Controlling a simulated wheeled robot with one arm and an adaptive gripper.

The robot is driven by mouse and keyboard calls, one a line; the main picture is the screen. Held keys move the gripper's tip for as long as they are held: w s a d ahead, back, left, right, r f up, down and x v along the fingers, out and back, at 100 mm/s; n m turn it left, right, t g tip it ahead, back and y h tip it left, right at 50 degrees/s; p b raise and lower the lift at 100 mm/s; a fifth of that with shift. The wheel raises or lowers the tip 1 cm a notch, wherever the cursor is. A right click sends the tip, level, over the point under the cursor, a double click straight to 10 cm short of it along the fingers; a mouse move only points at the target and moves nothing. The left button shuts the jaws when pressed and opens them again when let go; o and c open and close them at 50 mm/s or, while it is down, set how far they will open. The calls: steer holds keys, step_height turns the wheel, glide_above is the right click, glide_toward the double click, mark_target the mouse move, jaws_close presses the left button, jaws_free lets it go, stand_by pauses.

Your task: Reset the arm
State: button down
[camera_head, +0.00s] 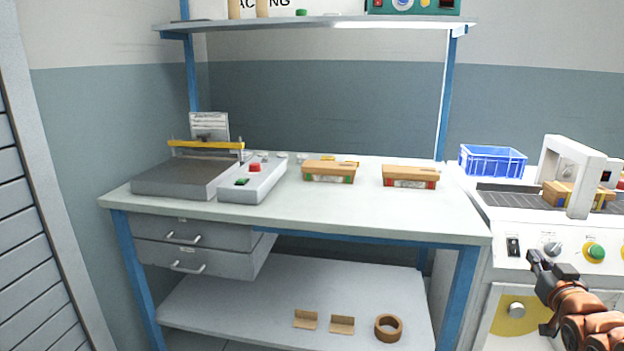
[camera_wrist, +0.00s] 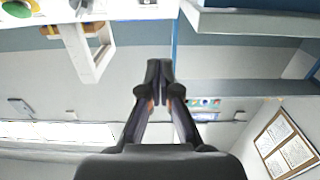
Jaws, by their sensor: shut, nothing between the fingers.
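My gripper (camera_head: 537,260) is at the lower right of the head view, at the end of my orange arm. It is in front of the white machine's control panel and apart from the bench. In the wrist view the two dark fingers (camera_wrist: 159,72) are together at their tips, with nothing between them. The wrist view is turned over, with the ceiling lamps low in the picture.
The workbench (camera_head: 390,220) carries a grey device with a red button (camera_head: 255,168) and two brown boxes (camera_head: 330,171) (camera_head: 410,177). A blue crate (camera_head: 492,160) and a white arch (camera_head: 575,175) stand on the right-hand machine. A tape roll (camera_head: 389,328) lies on the lower shelf.

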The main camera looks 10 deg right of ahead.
steer(key=s+a+r+n+g+y+p, duration=0.1)
steer(key=s+a+r+g+p, duration=0.2)
steer(key=a+g+p, duration=0.35)
steer(key=s+a+r+g+y+p, duration=0.1)
steer(key=s+a+r+g+p, duration=0.15)
steer(key=a+p, duration=0.7)
steer(key=s+a+r+n+g+y+p, duration=0.1)
steer(key=s+a+r+g+p, duration=0.3)
steer(key=s+a, duration=0.6)
steer(key=s+a+r+n+g+y+p, duration=0.1)
steer(key=s+a+r+g+p, duration=0.4)
steer(key=s+a, duration=0.6)
step_height(320, 180, up, 2)
steer(key=shift+s+a+r+n+y+p, duration=0.1)
steer(key=shift+s+a+n+y+p, duration=0.15)
steer(key=shift+s+y+p, duration=0.75)
